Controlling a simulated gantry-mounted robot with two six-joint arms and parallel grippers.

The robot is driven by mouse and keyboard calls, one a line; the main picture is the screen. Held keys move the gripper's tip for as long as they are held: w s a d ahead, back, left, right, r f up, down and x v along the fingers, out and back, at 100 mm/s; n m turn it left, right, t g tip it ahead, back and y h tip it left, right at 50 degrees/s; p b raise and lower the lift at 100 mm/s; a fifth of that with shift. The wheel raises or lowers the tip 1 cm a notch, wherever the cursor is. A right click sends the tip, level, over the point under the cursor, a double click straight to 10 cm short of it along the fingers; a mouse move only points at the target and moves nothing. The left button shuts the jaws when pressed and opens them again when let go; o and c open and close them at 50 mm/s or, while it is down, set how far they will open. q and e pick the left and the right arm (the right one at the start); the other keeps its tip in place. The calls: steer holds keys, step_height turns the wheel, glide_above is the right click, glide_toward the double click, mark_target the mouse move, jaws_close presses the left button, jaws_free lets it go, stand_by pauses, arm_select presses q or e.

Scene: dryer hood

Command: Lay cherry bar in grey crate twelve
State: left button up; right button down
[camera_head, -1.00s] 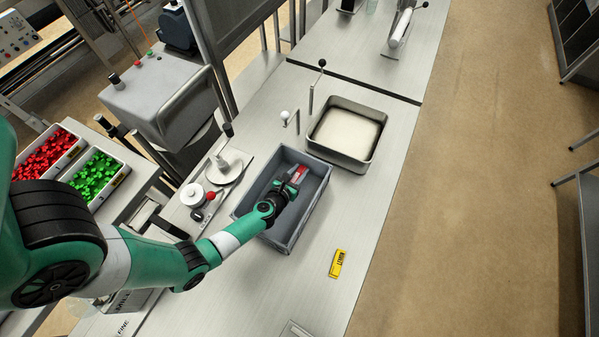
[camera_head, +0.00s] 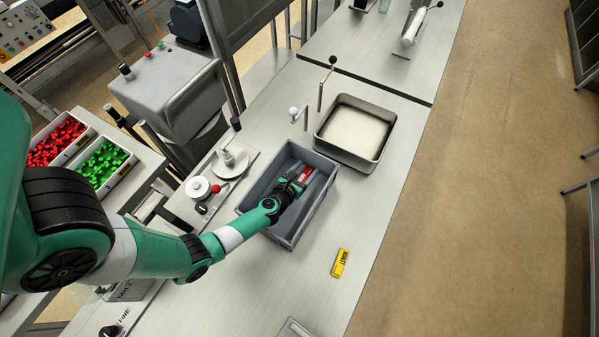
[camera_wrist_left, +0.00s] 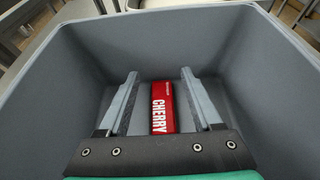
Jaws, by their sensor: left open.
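The cherry bar (camera_wrist_left: 162,107) is a red block with white CHERRY lettering. In the left wrist view it lies on the floor of the grey crate (camera_wrist_left: 60,100), between my left gripper's spread fingers (camera_wrist_left: 160,100), with a gap on both sides. In the head view the grey crate (camera_head: 315,212) stands on the bench, and my left gripper (camera_head: 299,180) reaches down into it. A bit of the red bar (camera_head: 306,174) shows at the fingertips; the rest is hidden by the gripper. No number shows on the crate. My right gripper is out of view.
A yellow lemon bar (camera_head: 340,263) lies on the bench right of the crate. A scale-like device (camera_head: 228,165) is at left, near bins of red (camera_head: 58,140) and green (camera_head: 103,163) pieces.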

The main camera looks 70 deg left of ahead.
arm_select(q)
steer(key=shift+s+d+r+p, duration=0.35)
steer(key=shift+s+r+p, duration=0.05)
steer(key=shift+r, duration=0.15)
steer(key=shift+s+d+r+p, duration=0.3)
steer(key=shift+s+r+p, duration=0.05)
steer(key=shift+r, duration=0.2)
steer(key=p+v, duration=0.1)
steer(key=v, duration=0.8)
steer(key=shift+s+d, duration=0.25)
steer(key=shift+s, duration=0.05)
steer(key=shift+w, duration=0.1)
